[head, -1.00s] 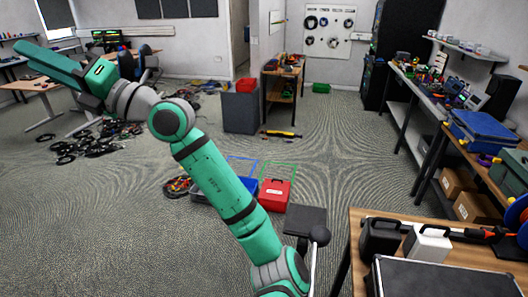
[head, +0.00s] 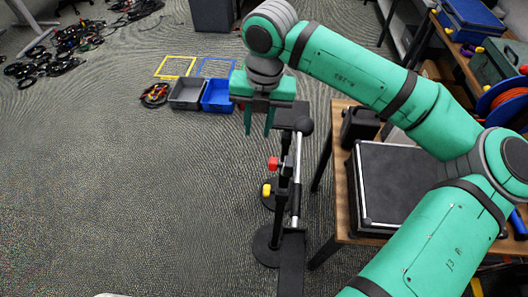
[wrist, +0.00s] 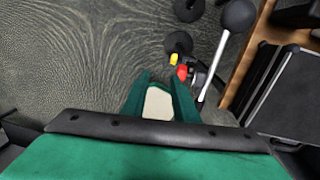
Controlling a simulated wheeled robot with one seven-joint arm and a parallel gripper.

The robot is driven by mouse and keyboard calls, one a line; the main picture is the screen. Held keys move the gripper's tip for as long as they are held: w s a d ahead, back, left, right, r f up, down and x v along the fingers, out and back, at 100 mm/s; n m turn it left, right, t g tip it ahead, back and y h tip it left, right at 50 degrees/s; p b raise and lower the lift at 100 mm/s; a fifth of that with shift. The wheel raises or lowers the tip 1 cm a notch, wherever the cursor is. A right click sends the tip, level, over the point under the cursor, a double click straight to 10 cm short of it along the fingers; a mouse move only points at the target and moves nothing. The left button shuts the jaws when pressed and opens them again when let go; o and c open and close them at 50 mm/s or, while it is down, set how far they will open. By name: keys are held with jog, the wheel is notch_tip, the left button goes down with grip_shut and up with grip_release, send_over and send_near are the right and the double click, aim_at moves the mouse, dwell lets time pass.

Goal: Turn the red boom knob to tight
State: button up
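The red boom knob (head: 272,163) sits on the upright of a black stand, beside a silver boom bar (head: 297,165) with a black ball at its upper end. A yellow knob (head: 266,190) is just below it. In the wrist view the red knob (wrist: 182,72) and yellow knob (wrist: 173,58) lie just beyond the right fingertip. My gripper (head: 258,131) is open and empty, fingers pointing down. It appears above and slightly left of the red knob in the head view, apart from it. A whitish patch shows between the fingers in the wrist view; I cannot tell what it is.
A wooden table (head: 338,150) with a black case (head: 400,185) stands close on the right. Grey (head: 186,93) and blue (head: 216,95) bins and a cable coil (head: 155,95) lie beyond. Round stand bases (head: 266,246) rest on the carpet.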

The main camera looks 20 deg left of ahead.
jog(key=h, duration=0.1)
send_over(273, 159)
jog(key=f, duration=0.1)
jog(key=shift+m, duration=0.3)
notch_tip(273, 159, down, 11)
jog(key=shift+r, duration=0.1)
jog(key=shift+c, duration=0.4)
grip_shut()
